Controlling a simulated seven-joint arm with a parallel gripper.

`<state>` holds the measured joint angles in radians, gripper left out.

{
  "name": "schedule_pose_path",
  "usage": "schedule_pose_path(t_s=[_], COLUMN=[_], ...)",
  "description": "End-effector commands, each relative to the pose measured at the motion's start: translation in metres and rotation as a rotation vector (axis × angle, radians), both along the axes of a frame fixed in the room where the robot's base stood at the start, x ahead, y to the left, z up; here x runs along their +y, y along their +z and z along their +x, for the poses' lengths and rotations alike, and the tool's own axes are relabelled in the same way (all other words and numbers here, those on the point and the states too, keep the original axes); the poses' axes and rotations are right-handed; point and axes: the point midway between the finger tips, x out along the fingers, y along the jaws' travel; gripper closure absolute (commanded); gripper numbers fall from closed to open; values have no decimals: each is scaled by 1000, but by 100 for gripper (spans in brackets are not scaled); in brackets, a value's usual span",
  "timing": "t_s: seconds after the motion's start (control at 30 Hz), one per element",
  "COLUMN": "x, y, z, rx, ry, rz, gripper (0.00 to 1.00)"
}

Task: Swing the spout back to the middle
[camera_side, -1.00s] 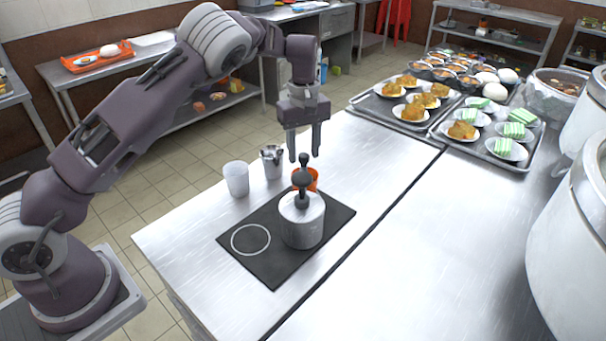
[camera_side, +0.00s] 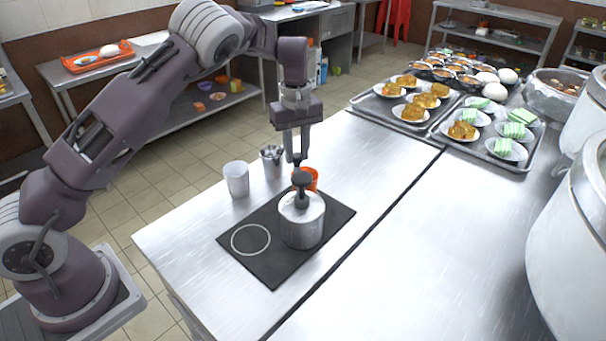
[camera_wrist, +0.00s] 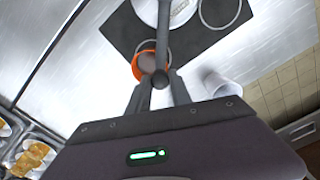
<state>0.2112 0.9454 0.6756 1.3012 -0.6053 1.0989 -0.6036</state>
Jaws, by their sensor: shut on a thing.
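A metal pump dispenser (camera_side: 302,222) with a dark pump head (camera_side: 302,180) stands on a black mat (camera_side: 265,270). In the wrist view its dark spout (camera_wrist: 163,42) runs from the pump towards my gripper (camera_wrist: 160,84), passing over the right side of an orange cup (camera_wrist: 137,68). My gripper (camera_side: 298,160) is behind the pump head in the side view, with its fingers shut on the spout's outer end. The fingers partly hide the spout there. The orange cup (camera_side: 313,178) stands behind the dispenser, partly hidden.
A white cup (camera_side: 236,179) and a metal container (camera_side: 272,160) stand left of the gripper. A white ring (camera_side: 250,239) marks the mat. Trays of food (camera_side: 440,132) fill the far right, and large pots (camera_side: 570,220) stand at right. The front counter is clear.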

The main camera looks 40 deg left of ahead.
Motion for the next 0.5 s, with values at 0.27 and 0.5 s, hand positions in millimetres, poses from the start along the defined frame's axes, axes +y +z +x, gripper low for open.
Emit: schedule_pose_path(t_s=[0.27, 0.5], x=[7, 14], y=[0, 0], z=[-9, -20], rx=[0, 1], ry=[1, -2], rz=[-1, 0], gripper=[86, 86])
